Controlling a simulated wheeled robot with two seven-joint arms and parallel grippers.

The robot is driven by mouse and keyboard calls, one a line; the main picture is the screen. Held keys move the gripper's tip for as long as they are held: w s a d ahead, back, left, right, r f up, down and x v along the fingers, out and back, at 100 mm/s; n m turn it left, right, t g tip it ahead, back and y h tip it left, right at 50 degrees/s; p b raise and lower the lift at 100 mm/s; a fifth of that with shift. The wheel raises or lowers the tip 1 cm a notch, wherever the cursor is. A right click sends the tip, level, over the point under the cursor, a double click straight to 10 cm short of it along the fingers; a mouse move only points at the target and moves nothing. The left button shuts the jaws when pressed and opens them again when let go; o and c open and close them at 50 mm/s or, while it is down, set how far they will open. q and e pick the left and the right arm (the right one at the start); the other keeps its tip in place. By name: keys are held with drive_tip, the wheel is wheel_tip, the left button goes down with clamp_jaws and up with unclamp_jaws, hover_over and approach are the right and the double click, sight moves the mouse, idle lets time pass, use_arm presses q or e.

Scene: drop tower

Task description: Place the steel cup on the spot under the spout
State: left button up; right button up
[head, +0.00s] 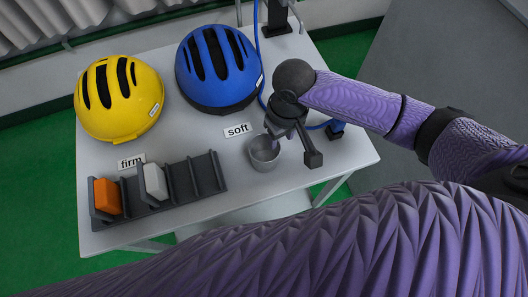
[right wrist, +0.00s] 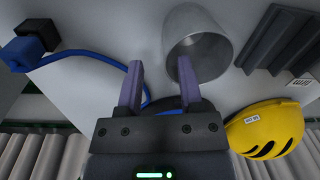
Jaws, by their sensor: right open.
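The steel cup (head: 264,158) stands upright on the white table, right of the "soft" label. It also shows in the right wrist view (right wrist: 200,35), with its rim toward the camera. My right gripper (head: 293,151) is open beside the cup. One finger overlaps the cup's rim in both views; I cannot tell whether it touches, or is inside or outside. The other finger is clear to the right in the head view. In the right wrist view the gap between the fingertips (right wrist: 158,70) is empty. No spout or marked spot is clearly visible. My left gripper is not in view.
A yellow helmet (head: 119,98) and a blue helmet (head: 217,66) lie at the back. A dark rack (head: 207,174) holds an orange block (head: 107,196) and a white block (head: 155,181). A blue hose (head: 258,62) runs from the dark stand (head: 277,20) behind my right arm.

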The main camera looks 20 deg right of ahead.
sight(275, 151)
drive_tip(key=f+b, duration=0.1)
drive_tip(key=f, duration=0.1)
drive_tip(key=a+f+b, duration=0.1)
drive_tip(key=shift+w+f, duration=0.2)
drive_tip(key=shift+f, duration=0.55)
drive_tip(key=shift+r, duration=0.15)
clamp_jaws()
